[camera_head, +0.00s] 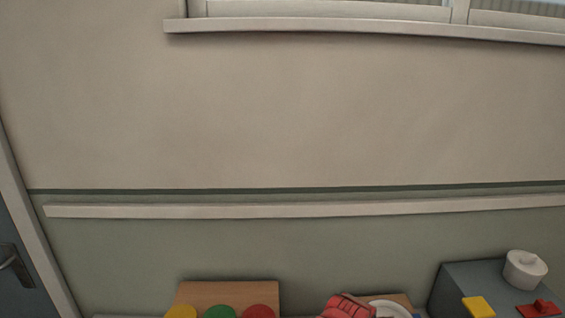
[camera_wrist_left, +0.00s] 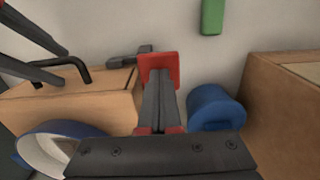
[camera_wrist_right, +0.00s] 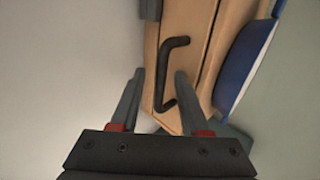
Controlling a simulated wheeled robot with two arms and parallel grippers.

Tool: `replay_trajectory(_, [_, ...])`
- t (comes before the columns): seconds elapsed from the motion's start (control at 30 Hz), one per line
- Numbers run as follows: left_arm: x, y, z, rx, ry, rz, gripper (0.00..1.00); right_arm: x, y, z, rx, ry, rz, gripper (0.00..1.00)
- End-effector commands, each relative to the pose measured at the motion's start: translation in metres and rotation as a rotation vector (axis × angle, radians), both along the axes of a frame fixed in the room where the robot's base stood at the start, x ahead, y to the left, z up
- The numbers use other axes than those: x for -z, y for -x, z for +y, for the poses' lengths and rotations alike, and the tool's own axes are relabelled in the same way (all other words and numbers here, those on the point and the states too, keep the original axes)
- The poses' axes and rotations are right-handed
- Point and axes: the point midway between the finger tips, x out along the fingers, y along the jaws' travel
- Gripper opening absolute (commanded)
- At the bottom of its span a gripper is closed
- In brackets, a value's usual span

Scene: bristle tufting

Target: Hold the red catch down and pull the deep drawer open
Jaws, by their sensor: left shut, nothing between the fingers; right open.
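The red catch (camera_wrist_left: 158,65) is a small square pad beside a wooden drawer unit (camera_wrist_left: 100,102) in the left wrist view. My left gripper (camera_wrist_left: 160,82) is shut and empty, its fingertips overlapping the catch; I cannot tell whether they press it. A bent black handle (camera_wrist_left: 68,72) is on the wooden front. In the right wrist view the handle (camera_wrist_right: 166,75) runs between the fingers of my open right gripper (camera_wrist_right: 160,80), which are not closed on it. Two dark fingers also reach toward the handle in the left wrist view. The head view shows neither gripper.
A white-and-blue ring (camera_wrist_left: 55,148) and a blue cylinder (camera_wrist_left: 213,108) are near my left gripper, with a wooden box (camera_wrist_left: 280,120) at right. The head view shows coloured discs (camera_head: 220,311), a grey box (camera_head: 450,285) and a white pot (camera_head: 525,268) along the wall.

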Motion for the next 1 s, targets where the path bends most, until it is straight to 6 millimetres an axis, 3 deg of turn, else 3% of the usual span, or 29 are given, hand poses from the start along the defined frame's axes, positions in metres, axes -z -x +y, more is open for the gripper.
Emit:
replay_trajectory(0.17, [0.001, 0.000, 0.000, 0.000, -0.001, 0.001, 0.00, -0.003, 0.003, -0.001, 0.001, 0.001, -0.002, 0.50])
replay_trajectory(1.0, [0.000, 0.000, 0.000, 0.000, -0.001, 0.001, 0.00, -0.054, 0.054, -0.003, 0.002, 0.002, -0.002, 0.50])
